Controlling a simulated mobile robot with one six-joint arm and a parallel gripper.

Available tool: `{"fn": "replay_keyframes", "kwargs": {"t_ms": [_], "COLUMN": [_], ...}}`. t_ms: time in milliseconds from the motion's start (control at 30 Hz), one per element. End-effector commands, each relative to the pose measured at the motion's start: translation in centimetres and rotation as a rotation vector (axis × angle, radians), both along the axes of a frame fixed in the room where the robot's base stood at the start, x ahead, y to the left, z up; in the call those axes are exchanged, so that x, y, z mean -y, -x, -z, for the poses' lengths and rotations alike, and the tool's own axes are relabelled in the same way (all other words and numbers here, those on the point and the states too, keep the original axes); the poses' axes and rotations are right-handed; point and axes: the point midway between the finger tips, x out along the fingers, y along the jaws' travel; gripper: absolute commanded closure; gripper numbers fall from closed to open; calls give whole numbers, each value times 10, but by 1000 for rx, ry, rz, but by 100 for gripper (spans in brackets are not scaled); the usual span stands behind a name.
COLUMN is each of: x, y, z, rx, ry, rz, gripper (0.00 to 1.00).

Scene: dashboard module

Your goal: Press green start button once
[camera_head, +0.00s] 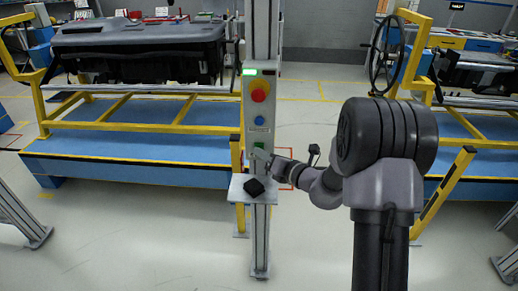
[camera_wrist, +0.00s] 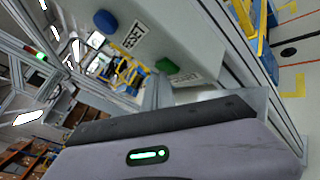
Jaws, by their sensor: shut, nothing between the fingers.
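The green start button (camera_head: 259,145) is low on the grey control box (camera_head: 248,105), below a blue button (camera_head: 259,120). In the wrist view the green button (camera_wrist: 166,66) shows above my gripper body, with a label beside it. My gripper (camera_head: 263,157) is shut and empty, close in front of the box at about the green button's height. The wrist view does not show the fingertips clearly, and I cannot tell whether they touch the button.
A small shelf (camera_head: 239,188) below carries a black object (camera_head: 254,187). A metal post (camera_head: 262,235) supports the box. Yellow-railed blue platforms (camera_head: 110,160) stand behind.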

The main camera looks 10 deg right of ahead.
Motion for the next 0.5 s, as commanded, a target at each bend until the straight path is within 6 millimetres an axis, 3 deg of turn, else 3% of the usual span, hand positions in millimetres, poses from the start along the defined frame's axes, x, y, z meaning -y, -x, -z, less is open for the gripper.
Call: {"fn": "replay_keyframes", "kwargs": {"t_ms": [500], "x": [-5], "y": [16], "z": [0], "rx": [1], "ry": [0], "rz": [1], "gripper": [100]}}
